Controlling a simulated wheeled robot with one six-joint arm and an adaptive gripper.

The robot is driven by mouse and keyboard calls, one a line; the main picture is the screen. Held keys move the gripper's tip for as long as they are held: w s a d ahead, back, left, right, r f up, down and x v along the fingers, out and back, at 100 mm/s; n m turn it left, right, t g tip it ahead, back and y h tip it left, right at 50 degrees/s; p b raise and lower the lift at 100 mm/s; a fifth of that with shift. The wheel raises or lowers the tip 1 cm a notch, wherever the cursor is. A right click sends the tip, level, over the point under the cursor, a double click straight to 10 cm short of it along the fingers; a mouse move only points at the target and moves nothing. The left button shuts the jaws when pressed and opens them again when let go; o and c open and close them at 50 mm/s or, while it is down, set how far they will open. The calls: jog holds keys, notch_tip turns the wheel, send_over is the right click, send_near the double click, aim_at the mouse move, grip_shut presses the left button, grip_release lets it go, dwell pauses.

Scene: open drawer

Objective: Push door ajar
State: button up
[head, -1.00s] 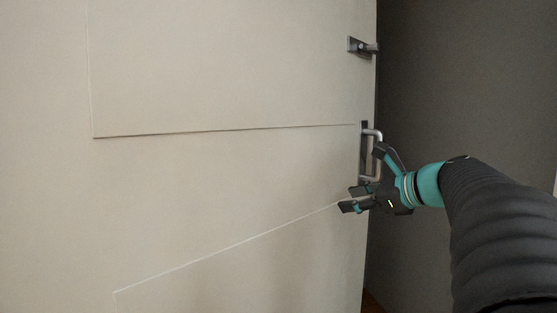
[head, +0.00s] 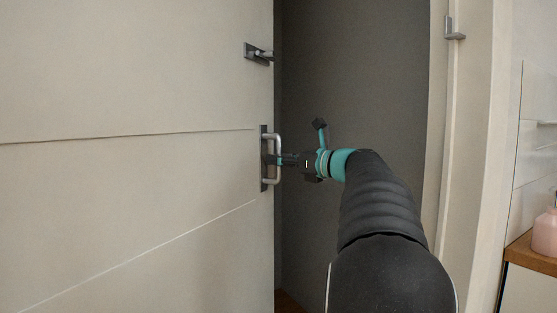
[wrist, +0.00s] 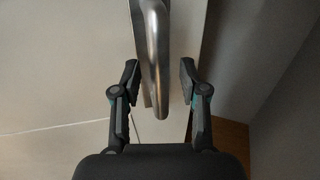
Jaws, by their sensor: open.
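The door (head: 150,200) is a pale panel with thin grooves, filling the left of the head view. It stands ajar, with a dark gap to the right of its edge. A silver bar handle (head: 277,158) is fixed near that edge; it also shows in the wrist view (wrist: 154,50). My gripper (head: 298,142) is at the handle. In the wrist view the gripper (wrist: 160,80) is open, with one finger on each side of the handle bar. I cannot tell whether either finger touches it.
A metal latch (head: 258,53) sits on the door above the handle. A door frame (head: 470,150) with a catch (head: 454,28) stands to the right of the dark opening. A wooden counter (head: 528,255) with a pink bottle (head: 545,232) is at the far right.

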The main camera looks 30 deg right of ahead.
jog(key=shift+w, duration=0.25)
